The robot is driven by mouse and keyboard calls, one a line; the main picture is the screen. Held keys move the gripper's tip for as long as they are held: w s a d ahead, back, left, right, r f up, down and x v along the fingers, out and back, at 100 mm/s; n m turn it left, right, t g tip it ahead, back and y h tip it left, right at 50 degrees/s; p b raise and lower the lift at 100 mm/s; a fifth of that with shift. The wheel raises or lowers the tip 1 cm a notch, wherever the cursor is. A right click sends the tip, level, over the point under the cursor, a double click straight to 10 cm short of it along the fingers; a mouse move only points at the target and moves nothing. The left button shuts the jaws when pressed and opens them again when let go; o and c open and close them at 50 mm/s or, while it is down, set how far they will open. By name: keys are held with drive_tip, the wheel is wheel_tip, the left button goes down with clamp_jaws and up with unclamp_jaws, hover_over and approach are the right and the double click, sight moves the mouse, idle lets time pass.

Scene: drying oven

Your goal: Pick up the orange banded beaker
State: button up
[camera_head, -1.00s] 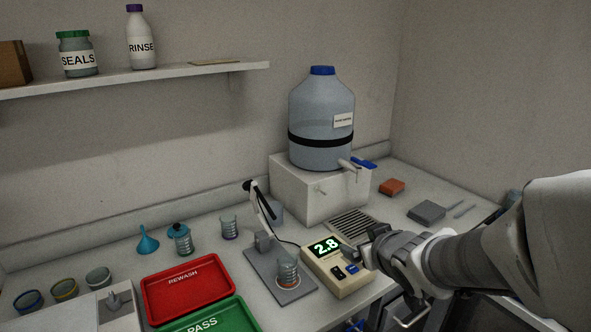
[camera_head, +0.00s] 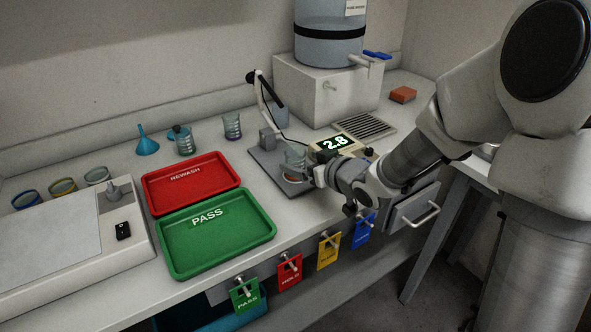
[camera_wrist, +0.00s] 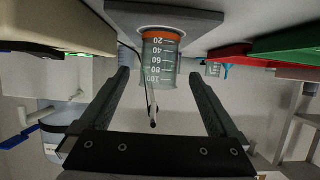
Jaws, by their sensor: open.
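The orange banded beaker (camera_head: 295,157) is clear and stands upright on the grey plate (camera_head: 266,160) of the conductivity-type stand, left of the meter. In the wrist view, which is upside down, the beaker (camera_wrist: 160,62) shows its orange band and white graduations. My gripper (camera_head: 312,174) is at the beaker's right front side in the head view. In the wrist view my gripper (camera_wrist: 160,76) is open, with one finger on each side of the beaker and visible gaps. How deep the beaker sits between the fingers is hard to tell.
The meter (camera_head: 335,144) reading 2.8 is close behind my gripper. A probe arm (camera_head: 265,95) rises behind the beaker. The red REWASH tray (camera_head: 190,182) and green PASS tray (camera_head: 218,245) lie left. Another beaker (camera_head: 232,126) stands behind. Tags hang along the front edge.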

sight(289, 159)
drive_tip(key=x, duration=0.2)
drive_tip(key=shift+w+a+f, duration=0.15)
drive_tip(key=shift+w+a, duration=0.05)
drive_tip(key=shift+w, duration=0.05)
drive_tip(key=b+x, duration=0.1)
drive_tip(key=x, duration=0.1)
drive_tip(key=b+x, duration=0.1)
drive_tip(key=x, duration=0.1)
drive_tip(key=shift+f, duration=0.4)
drive_tip(key=shift+w+a+f, duration=0.1)
drive_tip(key=shift+w+a, duration=0.05)
drive_tip(key=shift+w, duration=0.2)
clamp_jaws()
drive_tip(key=shift+r, duration=0.2)
